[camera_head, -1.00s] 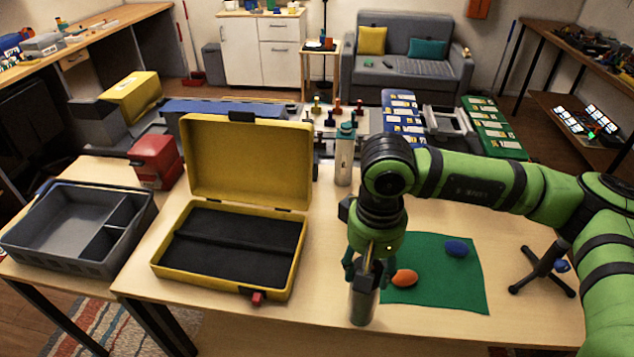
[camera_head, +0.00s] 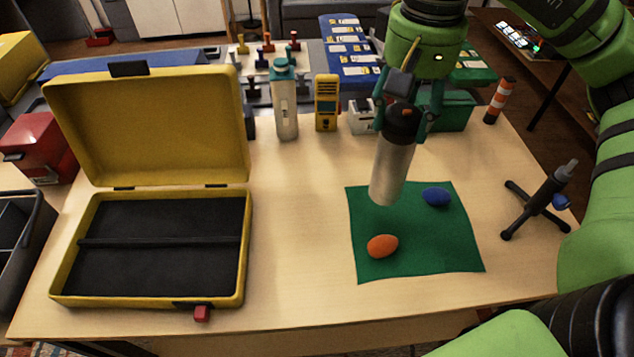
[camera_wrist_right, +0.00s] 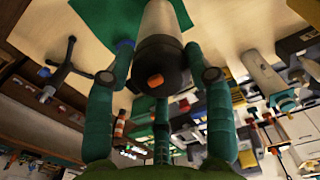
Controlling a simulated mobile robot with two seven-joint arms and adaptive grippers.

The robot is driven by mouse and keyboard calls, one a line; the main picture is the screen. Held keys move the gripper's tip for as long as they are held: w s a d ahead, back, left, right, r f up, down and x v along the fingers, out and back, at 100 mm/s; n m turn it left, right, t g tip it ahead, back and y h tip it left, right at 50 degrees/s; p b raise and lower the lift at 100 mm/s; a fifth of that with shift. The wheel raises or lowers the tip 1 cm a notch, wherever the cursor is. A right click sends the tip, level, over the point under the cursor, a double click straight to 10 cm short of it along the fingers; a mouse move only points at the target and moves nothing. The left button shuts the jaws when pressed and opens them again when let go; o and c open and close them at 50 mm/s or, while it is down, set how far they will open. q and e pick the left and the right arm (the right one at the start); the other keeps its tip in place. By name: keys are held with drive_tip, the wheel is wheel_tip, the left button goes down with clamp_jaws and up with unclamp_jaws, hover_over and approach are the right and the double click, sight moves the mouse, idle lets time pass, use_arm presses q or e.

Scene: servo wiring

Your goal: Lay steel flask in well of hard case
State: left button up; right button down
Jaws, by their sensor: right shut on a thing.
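The steel flask (camera_head: 391,172) has a dark cap with an orange button. It hangs slightly tilted, cap up, above the far edge of the green mat. My right gripper (camera_head: 402,125) is shut on its cap end. In the right wrist view the flask (camera_wrist_right: 160,24) sits between the green fingers (camera_wrist_right: 160,80). The yellow hard case (camera_head: 247,255) stands open at the left of the table, its lid (camera_head: 150,125) raised at the back. Its dark foam well (camera_head: 150,262) is empty, with a ridge across it. My left gripper is not in view.
The green mat (camera_head: 440,258) bears an orange egg-shaped thing (camera_head: 382,246) and a blue one (camera_head: 437,197). A small black tripod (camera_head: 540,203) stands at right. A teal-topped bottle (camera_head: 285,110) and yellow meter (camera_head: 327,102) stand behind. Table between case and mat is clear.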

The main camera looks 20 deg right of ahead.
drive_tip(key=shift+d+r, duration=0.2)
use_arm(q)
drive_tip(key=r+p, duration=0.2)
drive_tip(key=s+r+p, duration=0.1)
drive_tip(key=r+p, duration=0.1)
use_arm(e)
drive_tip(key=w+a+f, duration=0.7)
drive_tip(key=w+f, duration=0.1)
drive_tip(key=f, duration=0.2)
drive_tip(key=shift+w+a+f, duration=0.25)
drive_tip(key=shift+w+f, duration=0.1)
drive_tip(key=shift+f, duration=0.2)
drive_tip(key=shift+c, duration=2.3)
unclamp_jaws()
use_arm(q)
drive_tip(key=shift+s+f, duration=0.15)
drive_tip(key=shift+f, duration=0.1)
use_arm(e)
drive_tip(key=shift+s, duration=0.1)
